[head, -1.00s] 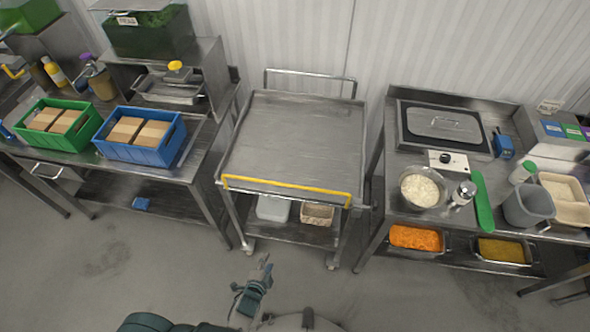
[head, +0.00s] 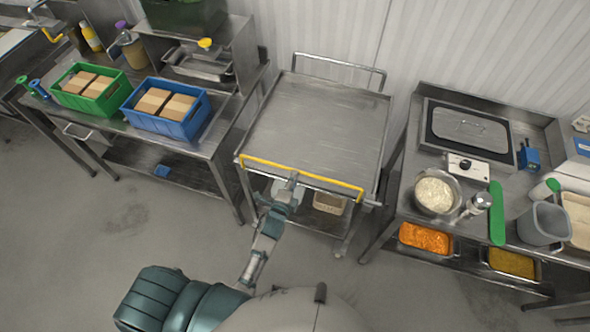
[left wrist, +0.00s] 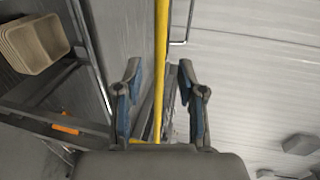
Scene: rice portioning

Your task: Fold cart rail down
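The steel cart (head: 318,122) stands in the middle, between two benches. Its yellow rail (head: 300,176) runs along the near edge of the cart top, with bent ends. My left gripper (head: 286,186) is at the near side of the cart, close to the left-middle part of the rail. In the left wrist view, the gripper (left wrist: 160,88) is open, and the yellow rail (left wrist: 161,50) passes between its two fingers in the picture. I cannot tell whether the fingers touch the rail. My right gripper is not in view.
The left bench carries a green crate (head: 64,95) and a blue crate (head: 160,129) with boxes. The right bench holds a bowl of rice (head: 436,194) and a grey bin (head: 541,222). The cart top is empty. A tan container (head: 330,203) sits on the cart's lower shelf.

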